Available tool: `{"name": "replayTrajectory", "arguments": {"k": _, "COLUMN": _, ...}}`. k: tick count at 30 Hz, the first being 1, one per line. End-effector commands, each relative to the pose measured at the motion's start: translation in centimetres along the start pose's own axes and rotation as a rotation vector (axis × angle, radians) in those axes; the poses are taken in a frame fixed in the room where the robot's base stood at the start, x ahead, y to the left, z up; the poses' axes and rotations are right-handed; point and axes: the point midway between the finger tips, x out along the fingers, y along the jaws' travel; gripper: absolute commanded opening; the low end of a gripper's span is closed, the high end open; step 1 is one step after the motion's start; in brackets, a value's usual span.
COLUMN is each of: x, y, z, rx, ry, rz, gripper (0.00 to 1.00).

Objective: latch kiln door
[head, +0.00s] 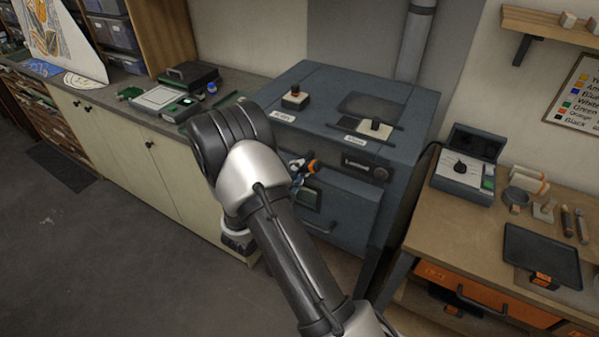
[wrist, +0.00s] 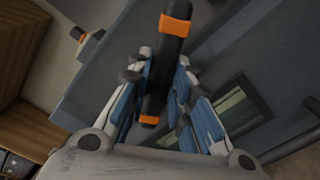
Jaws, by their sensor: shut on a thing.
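The kiln (head: 395,155) is a blue-grey box against the wall, with its door (head: 350,208) on the front looking closed, though my arm covers its left part. The latch handle (wrist: 172,42), a black bar with orange bands, runs between my fingers in the wrist view. Its orange end also shows in the head view (head: 313,166). My gripper (wrist: 161,75) is shut on the latch handle, with blue-and-white fingers on both sides of it. In the head view, my gripper (head: 300,178) is at the upper front of the kiln, partly hidden behind my wrist.
Switches with knobs (head: 295,97) sit on the kiln's sloped top. A wooden bench (head: 425,225) with a control box (head: 468,165) and a black tray (head: 541,252) stands close on the right. A cabinet counter (head: 130,115) runs left. The grey floor (head: 100,245) at left front is clear.

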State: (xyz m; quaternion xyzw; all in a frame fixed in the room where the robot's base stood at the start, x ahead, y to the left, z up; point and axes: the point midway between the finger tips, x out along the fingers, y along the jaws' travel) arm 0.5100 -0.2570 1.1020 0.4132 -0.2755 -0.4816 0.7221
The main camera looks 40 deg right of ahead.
Motion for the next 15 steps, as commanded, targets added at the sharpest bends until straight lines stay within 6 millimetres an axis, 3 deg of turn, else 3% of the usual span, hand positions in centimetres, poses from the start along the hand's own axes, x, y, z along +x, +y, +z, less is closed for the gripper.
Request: {"name": "replayTrajectory", "arguments": {"k": 15, "x": 0.04, "y": -0.02, "z": 0.11, "rx": -0.49, "ry": -0.003, "rz": -0.003, "gripper": 0.0}}
